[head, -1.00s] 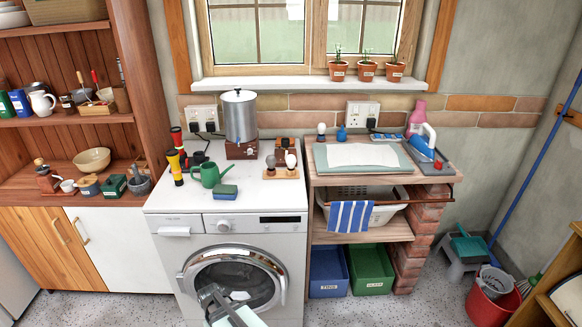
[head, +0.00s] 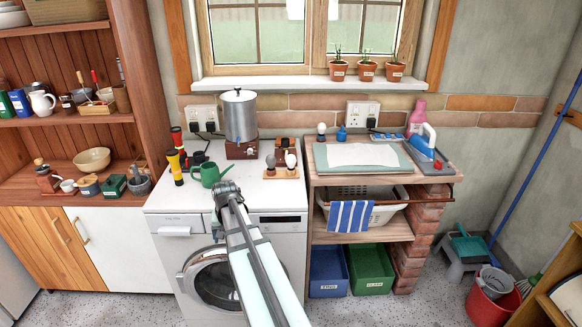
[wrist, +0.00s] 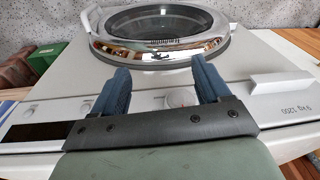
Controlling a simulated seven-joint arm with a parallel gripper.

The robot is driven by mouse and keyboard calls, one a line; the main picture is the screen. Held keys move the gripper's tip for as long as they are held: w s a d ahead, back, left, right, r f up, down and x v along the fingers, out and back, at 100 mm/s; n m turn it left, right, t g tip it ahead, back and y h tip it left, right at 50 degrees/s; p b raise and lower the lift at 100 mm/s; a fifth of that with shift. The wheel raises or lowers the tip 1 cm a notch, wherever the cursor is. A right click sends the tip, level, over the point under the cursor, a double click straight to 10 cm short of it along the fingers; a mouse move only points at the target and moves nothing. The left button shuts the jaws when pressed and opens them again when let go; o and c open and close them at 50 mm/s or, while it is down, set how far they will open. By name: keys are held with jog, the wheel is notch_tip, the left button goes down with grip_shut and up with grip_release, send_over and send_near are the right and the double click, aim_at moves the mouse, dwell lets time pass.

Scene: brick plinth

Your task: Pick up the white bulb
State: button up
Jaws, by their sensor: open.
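A pale, white-looking bulb (head: 291,160) stands in a small wooden holder (head: 283,174) on the washing machine top, beside a darker rounded piece (head: 270,161). Another white round-topped thing (head: 321,129) with a dark base stands at the back of the right-hand worktop; I cannot tell for certain whether it is a bulb. My gripper (head: 224,187) is at the machine's front edge, left of the holder and in front of the green watering can. In the wrist view my gripper (wrist: 160,82) is open and empty, facing the machine's front. No bulb shows there.
The green watering can (head: 210,173), a steel urn (head: 239,115) and a yellow torch (head: 175,167) crowd the left of the washing machine (head: 175,245). Space before the holder looks clear.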

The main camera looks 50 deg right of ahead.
jog(key=w+d+r+m+t, duration=0.1)
jog(key=d+r, duration=0.4)
jog(key=r, duration=0.3)
jog(key=n+t+h, duration=0.1)
jog(key=n+h, duration=0.1)
send_near(291, 157)
jog(key=x, duration=0.8)
jog(key=shift+w+d+f, duration=0.1)
jog(key=shift+f, duration=0.25)
jog(key=shift+d+x, duration=0.1)
jog(key=shift+x, duration=1.2)
jog(key=shift+d+x, duration=0.15)
jog(key=shift+x, duration=1.15)
jog(key=shift+w+r, duration=0.1)
jog(key=shift+w, duration=0.05)
jog(key=c, duration=1.1)
